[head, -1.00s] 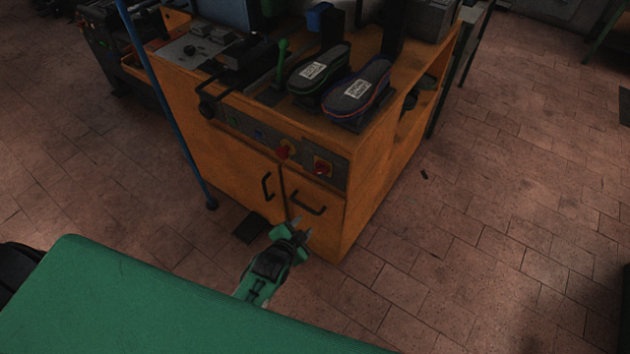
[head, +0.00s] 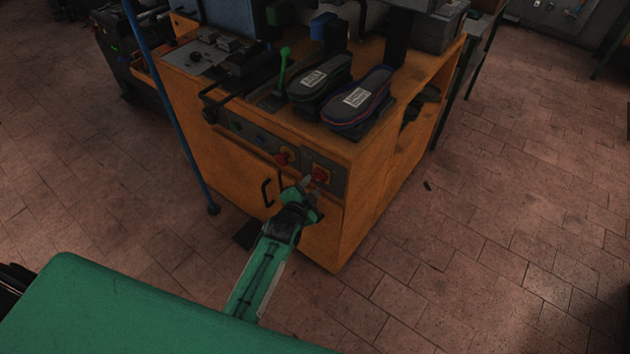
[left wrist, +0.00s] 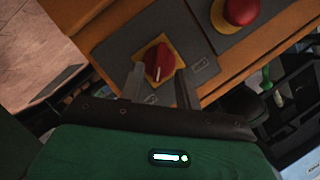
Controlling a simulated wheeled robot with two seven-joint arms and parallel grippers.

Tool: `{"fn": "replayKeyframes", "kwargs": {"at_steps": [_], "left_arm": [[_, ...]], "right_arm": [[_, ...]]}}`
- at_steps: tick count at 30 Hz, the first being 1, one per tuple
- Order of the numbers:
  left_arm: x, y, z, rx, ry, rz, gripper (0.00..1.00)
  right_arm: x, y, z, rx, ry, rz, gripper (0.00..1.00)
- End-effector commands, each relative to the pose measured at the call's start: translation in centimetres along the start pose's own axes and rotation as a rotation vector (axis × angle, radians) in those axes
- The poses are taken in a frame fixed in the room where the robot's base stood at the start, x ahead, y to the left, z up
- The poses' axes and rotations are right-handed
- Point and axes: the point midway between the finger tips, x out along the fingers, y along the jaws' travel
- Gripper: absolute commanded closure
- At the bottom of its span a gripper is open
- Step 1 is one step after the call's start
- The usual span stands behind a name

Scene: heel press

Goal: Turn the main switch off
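The main switch is a red rotary knob on a yellow plate. It sits on the right grey panel of the orange cabinet's front in the head view (head: 321,174) and near the middle of the left wrist view (left wrist: 159,62). Its grip ridge runs roughly up and down in the wrist picture. My left gripper (head: 308,183) is at the panel, just in front of the knob. In the wrist view its two fingers (left wrist: 160,84) are apart, one on each side of the knob in the picture. I cannot tell whether they touch it. My right gripper is not in view.
A red mushroom button (head: 283,158) on yellow sits left of the switch. The orange cabinet (head: 365,205) carries two dark shoe-sole forms (head: 358,98) and a green lever (head: 283,68) on top. A blue pole (head: 165,95) stands at the left.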

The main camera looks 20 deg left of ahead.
Motion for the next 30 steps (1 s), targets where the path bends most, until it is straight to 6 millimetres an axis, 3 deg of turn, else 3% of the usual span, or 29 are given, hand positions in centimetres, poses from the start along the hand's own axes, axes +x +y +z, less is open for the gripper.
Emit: {"fn": "replayKeyframes", "kwargs": {"at_steps": [7, 19, 20, 25, 30], "left_arm": [[3.0, 0.0, -0.1, 0.000, 0.000, 0.001, 0.66], [3.7, 0.1, 0.0, 0.000, 0.000, 0.000, 0.66], [3.7, 0.1, 0.0, 0.000, 0.000, 0.000, 0.68], [3.7, 0.1, 0.0, 0.000, 0.000, 0.000, 1.00], [3.7, 0.0, 0.0, -0.001, 0.000, 0.001, 1.00]], "right_arm": [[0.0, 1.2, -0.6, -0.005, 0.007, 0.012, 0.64], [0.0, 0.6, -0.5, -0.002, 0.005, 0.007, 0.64], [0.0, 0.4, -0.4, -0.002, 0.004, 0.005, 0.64], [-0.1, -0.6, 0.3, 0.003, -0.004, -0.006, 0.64], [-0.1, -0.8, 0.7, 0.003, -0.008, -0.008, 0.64]]}}
